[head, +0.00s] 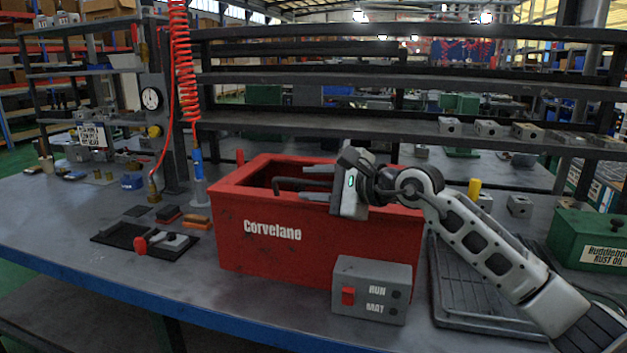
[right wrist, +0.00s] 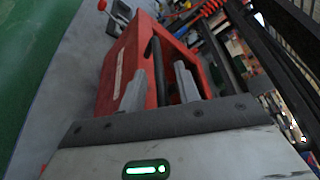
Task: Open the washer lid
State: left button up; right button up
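A dark bar (head: 282,184) runs over the top; in the right wrist view the bar (right wrist: 158,70) lies between my fingers. My right gripper (head: 306,182) is over the top, fingers pointing left, one on each side of the bar. The fingers are apart, with gaps beside the bar. My left gripper is out of view.
A grey RUN/MAT switch box (head: 372,290) stands against the washer's front right. A black tray (head: 470,290) lies to the right, near a green oil box (head: 590,240). A red coiled hose (head: 184,70) hangs behind left. Dark shelf rails (head: 420,80) run behind.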

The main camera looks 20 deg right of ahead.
jog(key=shift+w+a, duration=0.1)
jog(key=shift+w, duration=0.05)
jog(key=shift+c, duration=0.2)
grip_shut()
